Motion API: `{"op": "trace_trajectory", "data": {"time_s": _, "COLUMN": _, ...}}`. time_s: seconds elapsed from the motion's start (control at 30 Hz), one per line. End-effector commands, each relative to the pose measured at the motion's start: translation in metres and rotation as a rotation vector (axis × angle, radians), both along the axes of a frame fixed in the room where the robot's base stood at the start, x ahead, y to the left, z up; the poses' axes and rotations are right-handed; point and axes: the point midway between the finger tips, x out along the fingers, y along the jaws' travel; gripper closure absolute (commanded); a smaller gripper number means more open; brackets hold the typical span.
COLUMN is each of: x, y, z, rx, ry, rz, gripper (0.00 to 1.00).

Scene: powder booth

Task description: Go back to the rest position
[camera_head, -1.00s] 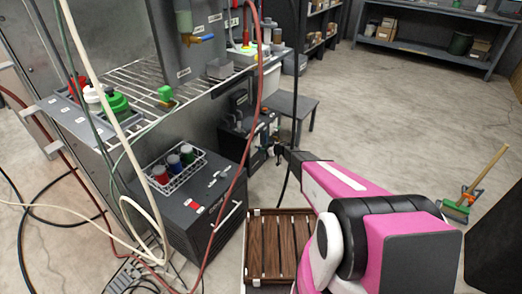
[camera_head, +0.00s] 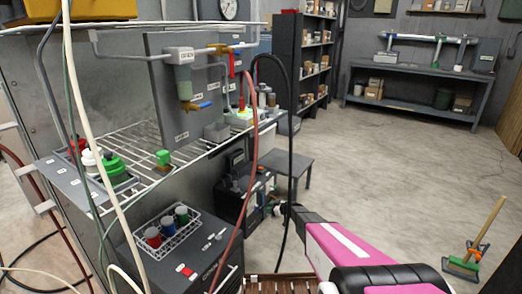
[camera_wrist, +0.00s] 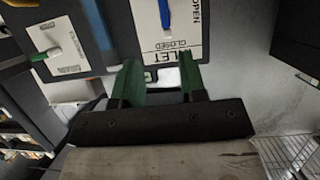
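My gripper (camera_wrist: 160,72) shows in the wrist view with its two green fingers apart and nothing held between them. In the head view my pink and black arm reaches up from the bottom, and my gripper (camera_head: 278,209) is small near a dark unit (camera_head: 234,205) under the wire shelf. Its fingers are too small to read there.
A wire shelf (camera_head: 150,150) with bottles stands at left, above a dark cabinet (camera_head: 205,265) carrying a basket of cans (camera_head: 167,234). Hoses hang in front. A wooden slatted surface (camera_head: 275,284) lies below my arm.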

Motion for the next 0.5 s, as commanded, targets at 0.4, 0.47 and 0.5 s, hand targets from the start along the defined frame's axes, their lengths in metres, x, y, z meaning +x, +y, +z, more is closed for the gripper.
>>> {"op": "trace_trajectory", "data": {"time_s": 0.4, "x": -0.018, "y": -0.076, "z": 0.134, "rx": -0.164, "ry": -0.136, "rz": -0.582, "gripper": 0.62}}
{"op": "trace_trajectory", "data": {"time_s": 0.47, "x": -0.03, "y": -0.092, "z": 0.153, "rx": -0.203, "ry": -0.117, "rz": -0.68, "gripper": 0.62}}
{"op": "trace_trajectory", "data": {"time_s": 0.5, "x": -0.041, "y": -0.103, "z": 0.163, "rx": -0.231, "ry": -0.096, "rz": -0.743, "gripper": 0.62}}
